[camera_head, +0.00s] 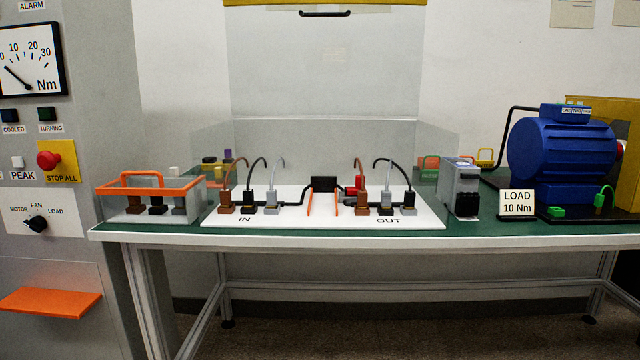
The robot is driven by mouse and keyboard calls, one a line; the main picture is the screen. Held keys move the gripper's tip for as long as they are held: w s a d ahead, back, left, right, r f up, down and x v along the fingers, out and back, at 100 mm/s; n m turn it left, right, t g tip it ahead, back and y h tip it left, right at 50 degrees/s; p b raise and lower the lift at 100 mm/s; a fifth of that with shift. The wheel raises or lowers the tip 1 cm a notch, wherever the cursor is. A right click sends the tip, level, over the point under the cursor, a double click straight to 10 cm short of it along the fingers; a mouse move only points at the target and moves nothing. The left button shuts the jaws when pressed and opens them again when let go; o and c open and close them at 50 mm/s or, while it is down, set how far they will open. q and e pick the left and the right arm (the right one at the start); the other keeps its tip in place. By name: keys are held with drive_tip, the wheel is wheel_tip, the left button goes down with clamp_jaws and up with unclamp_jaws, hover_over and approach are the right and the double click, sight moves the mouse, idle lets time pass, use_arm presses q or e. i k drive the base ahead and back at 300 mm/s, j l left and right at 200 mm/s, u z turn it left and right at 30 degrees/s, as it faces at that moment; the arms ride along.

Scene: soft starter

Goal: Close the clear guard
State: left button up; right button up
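The clear guard (323,75) stands raised behind the white board (300,217). Its see-through lid is upright, with a yellow edge (290,2) at the top of the picture and a black handle (325,13) just below it. Low clear side walls (437,150) spread out at its lower part behind the board. Under it, brown, black and grey plugs with cables stand on the board in an IN group (249,208) and an OUT group (387,207). A black part with orange legs (323,185) sits between them. Neither of my grippers shows in this view.
A clear box with an orange rim and handle (150,191) stands on the green bench (470,229) at the left. A grey device (460,187), a LOAD sign (517,204) and a blue motor (560,150) stand at the right. A grey control cabinet (95,110) borders the left.

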sight(226, 3)
drive_tip(key=i+j+z, duration=0.2)
drive_tip(key=i, duration=0.3)
drive_tip(key=i+j+z, duration=0.25)
drive_tip(key=i+j, duration=0.15)
drive_tip(key=i, duration=0.05)
